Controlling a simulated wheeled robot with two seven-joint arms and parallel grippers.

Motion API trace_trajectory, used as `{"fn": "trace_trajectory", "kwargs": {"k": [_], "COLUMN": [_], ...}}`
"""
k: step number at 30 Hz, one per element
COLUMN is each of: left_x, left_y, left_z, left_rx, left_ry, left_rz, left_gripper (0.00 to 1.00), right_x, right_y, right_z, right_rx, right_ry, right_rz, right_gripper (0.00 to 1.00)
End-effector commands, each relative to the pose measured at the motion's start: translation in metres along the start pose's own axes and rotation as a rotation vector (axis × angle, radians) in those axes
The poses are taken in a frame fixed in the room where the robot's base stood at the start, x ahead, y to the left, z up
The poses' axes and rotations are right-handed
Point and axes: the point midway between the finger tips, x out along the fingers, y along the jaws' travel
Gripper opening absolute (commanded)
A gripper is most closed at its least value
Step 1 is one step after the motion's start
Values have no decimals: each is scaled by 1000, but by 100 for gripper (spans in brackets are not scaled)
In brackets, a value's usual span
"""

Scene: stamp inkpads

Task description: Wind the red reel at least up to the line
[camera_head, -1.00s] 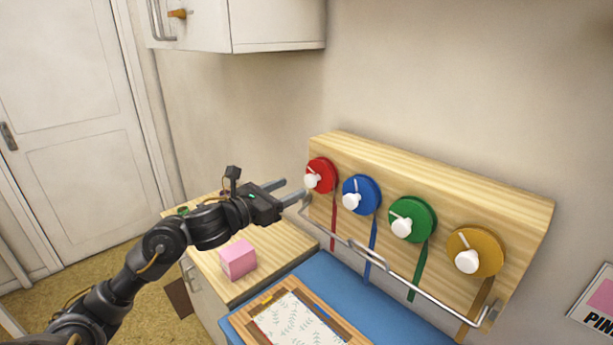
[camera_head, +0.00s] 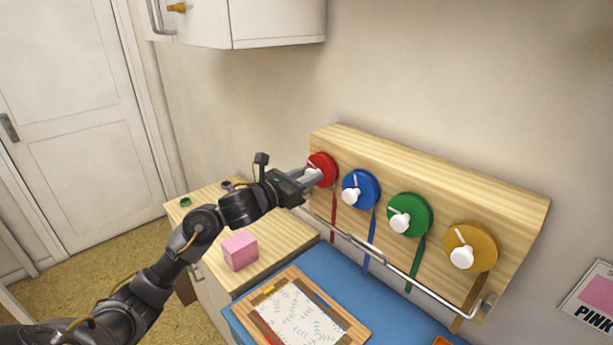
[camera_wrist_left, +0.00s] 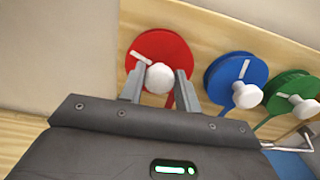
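The red reel (camera_head: 323,165) is mounted at the left end of the wooden board (camera_head: 440,190), and its red ribbon (camera_head: 334,205) hangs below it. In the left wrist view the red reel (camera_wrist_left: 158,58) has a white mark at its upper left and a white knob (camera_wrist_left: 159,77). My left gripper (camera_head: 314,175) is at the red reel. In the left wrist view its two fingers (camera_wrist_left: 158,88) stand on either side of the knob, with small gaps apparent, so it looks open around it. The line is not clearly visible. My right gripper is out of view.
Blue (camera_head: 361,189), green (camera_head: 410,214) and yellow (camera_head: 470,247) reels with white knobs sit further right on the board. A metal rail (camera_head: 400,275) runs in front of the ribbons. A pink block (camera_head: 240,251) and a framed leaf-patterned sheet (camera_head: 300,315) lie below.

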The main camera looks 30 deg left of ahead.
Motion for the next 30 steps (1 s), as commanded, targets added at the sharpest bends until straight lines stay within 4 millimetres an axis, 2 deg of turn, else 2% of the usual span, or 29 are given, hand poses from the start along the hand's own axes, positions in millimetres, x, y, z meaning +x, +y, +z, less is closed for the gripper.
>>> {"fn": "trace_trajectory", "kwargs": {"k": [1,3,14,30], "left_x": [0,0,0,0], "left_y": [0,0,0,2], "left_z": [0,0,-1,-1], "left_rx": [0,0,-70,-530], "left_ry": [0,0,1,0], "left_rz": [0,0,0,1], "left_gripper": [17,10,10,10], "right_x": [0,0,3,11], "right_y": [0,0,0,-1], "right_z": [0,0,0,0], "right_rx": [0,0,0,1], "right_ry": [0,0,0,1], "right_rz": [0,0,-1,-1], "right_gripper": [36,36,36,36]}}
